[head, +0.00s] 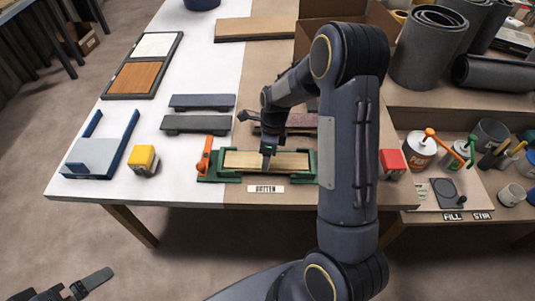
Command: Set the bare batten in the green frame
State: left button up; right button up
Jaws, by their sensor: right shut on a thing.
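The green frame (310,179) lies along the front edge of the table, above a white label that seems to read BATTEN. The bare batten (240,160), pale wood, lies lengthwise within the frame's outline, between its green ends. Whether it is fully seated cannot be told. My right gripper (268,163) points down over the middle of the batten and is shut on it, covering a small part. An orange clamp-like piece (206,157) stands at the frame's left end. My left gripper (92,284) is at the bottom left, away from the table; its jaw opening is unclear.
Two grey battens (202,101) and a dark reddish one (300,122) lie behind the frame. A yellow block (144,158) and a blue-edged tray (88,166) are at left. A red block (391,163) is at right. My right arm hides part of the table.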

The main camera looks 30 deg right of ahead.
jog(key=shift+f, duration=0.1)
jog(key=o, duration=1.1)
jog(key=shift+o, duration=0.2)
jog(key=shift+r+p, duration=3.05)
jog(key=shift+r, duration=0.5)
